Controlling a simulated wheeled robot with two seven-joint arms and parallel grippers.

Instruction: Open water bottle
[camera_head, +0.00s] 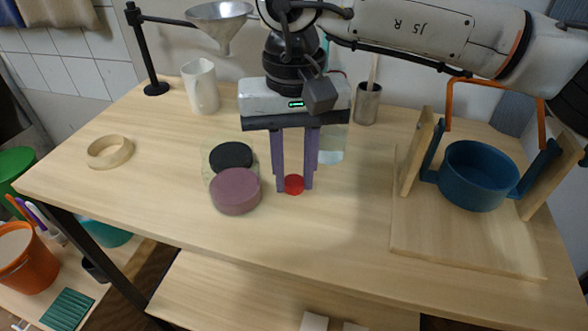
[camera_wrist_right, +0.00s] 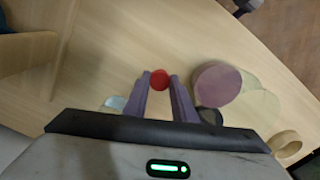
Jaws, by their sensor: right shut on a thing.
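My right gripper (camera_head: 295,188) reaches down from above near the middle of the table, its two purple fingers close together. A small round red cap (camera_head: 293,184) sits between the fingertips, and the fingers are shut on it. The cap also shows between the fingertips in the wrist view (camera_wrist_right: 159,78). A clear, pale blue-tinted vessel (camera_head: 331,148), seemingly the water bottle, stands behind the fingers and to their right. The gripper hides much of it, so its mouth does not show. The cap appears apart from it. My left gripper is not in view.
A mauve disc (camera_head: 236,191) and a black disc (camera_head: 231,156) lie left of the gripper. A wooden ring (camera_head: 91,153), white pitcher (camera_head: 200,86), metal funnel (camera_head: 219,14) and metal cup (camera_head: 367,104) stand around. A blue pot (camera_head: 475,182) occupies the right. The front middle is clear.

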